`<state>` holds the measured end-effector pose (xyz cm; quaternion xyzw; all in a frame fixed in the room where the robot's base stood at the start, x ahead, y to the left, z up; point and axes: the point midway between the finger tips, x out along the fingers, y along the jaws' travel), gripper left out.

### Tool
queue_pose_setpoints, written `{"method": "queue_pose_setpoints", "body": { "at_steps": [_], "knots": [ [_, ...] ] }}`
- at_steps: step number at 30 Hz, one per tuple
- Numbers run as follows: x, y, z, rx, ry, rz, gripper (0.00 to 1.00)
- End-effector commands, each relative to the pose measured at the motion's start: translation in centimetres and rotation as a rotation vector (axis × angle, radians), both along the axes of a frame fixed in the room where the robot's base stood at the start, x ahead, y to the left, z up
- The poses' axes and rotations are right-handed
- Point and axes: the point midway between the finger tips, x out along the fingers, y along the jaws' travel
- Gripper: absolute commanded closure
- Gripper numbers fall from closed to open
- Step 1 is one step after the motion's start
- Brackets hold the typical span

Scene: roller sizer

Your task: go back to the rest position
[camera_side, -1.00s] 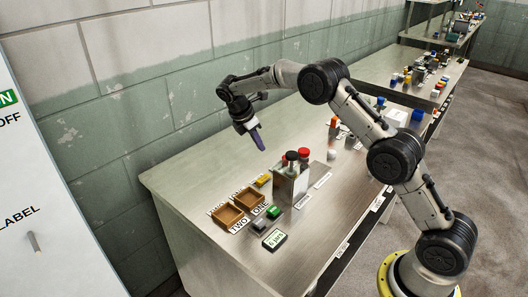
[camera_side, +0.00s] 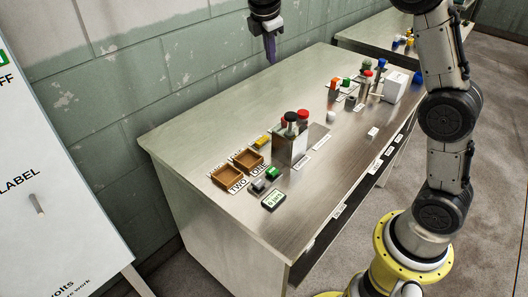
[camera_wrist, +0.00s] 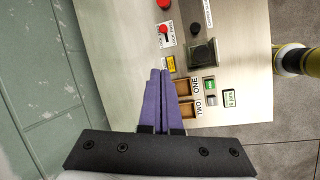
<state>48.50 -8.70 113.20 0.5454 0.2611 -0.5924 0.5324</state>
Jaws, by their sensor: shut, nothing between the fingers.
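My gripper (camera_side: 270,48) is high above the back of the metal table (camera_side: 190,135), near the green wall. Its purple fingers are shut with nothing between them. In the wrist view the gripper (camera_wrist: 160,75) points down over the table, and the table lies well below the fingertips. Nothing touches the fingers.
A steel block (camera_side: 288,146) with red and black knobs stands mid-table. Two brown trays marked ONE (camera_side: 249,160) and TWO (camera_side: 223,177), a green button (camera_side: 273,172) and a small display (camera_side: 272,200) are at its left. The air around my gripper is clear.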

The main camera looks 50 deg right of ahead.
Motion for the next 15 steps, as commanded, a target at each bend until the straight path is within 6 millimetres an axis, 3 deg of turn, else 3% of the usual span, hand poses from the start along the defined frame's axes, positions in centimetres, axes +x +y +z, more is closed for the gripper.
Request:
{"method": "queue_pose_setpoints", "body": {
  "at_steps": [1, 6, 10, 15],
  "knots": [
    [-1.9, 0.4, 1.8, 0.017, -0.040, -0.017, 1.00],
    [-8.0, 1.8, 5.4, 0.089, -0.158, -0.101, 1.00],
    [-12.9, 2.9, 6.7, 0.160, -0.246, -0.186, 1.00],
    [-19.5, 4.4, 6.6, 0.272, -0.355, -0.323, 1.00]
  ]
}}
